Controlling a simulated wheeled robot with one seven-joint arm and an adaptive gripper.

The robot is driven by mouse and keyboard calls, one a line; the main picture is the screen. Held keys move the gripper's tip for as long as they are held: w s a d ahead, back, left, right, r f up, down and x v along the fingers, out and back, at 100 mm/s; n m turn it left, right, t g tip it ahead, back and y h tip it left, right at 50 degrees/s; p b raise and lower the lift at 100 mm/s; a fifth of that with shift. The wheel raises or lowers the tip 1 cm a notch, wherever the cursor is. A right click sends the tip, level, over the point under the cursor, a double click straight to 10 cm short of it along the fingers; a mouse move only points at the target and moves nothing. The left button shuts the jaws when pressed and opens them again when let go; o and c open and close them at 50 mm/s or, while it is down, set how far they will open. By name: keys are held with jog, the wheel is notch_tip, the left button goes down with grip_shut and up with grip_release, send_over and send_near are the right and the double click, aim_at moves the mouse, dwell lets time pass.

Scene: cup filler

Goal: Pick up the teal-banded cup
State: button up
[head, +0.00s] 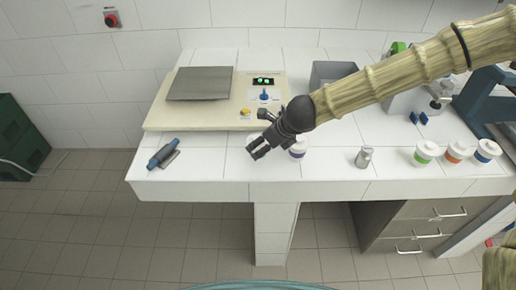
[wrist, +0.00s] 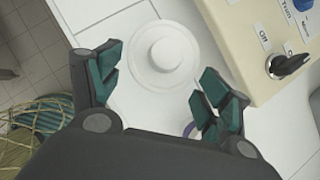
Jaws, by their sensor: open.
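My gripper (head: 258,147) is open above the front of the white counter, with its fingers pointing down and left. In the wrist view, a round white lidded cup (wrist: 165,55) with a raised middle sits between and just beyond the open fingers (wrist: 155,92), seen from above. Its band does not show, so I cannot confirm it is the teal-banded cup. No teal band is clear in the head view, where my gripper may hide a cup. A purple-banded cup (head: 298,149) stands just right of my gripper, partly covered by it.
Cups with green (head: 425,153), orange (head: 457,152) and blue (head: 486,152) bands stand at the right. A metal can (head: 363,157) stands before them. A beige control panel (head: 208,100) lies behind; a blue-handled tool (head: 163,154) lies at the left. The counter's front edge is close.

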jog(key=shift+p+x, duration=0.75)
jog(key=shift+x, duration=1.95)
jog(key=c, duration=1)
jog(key=shift+r, duration=0.1)
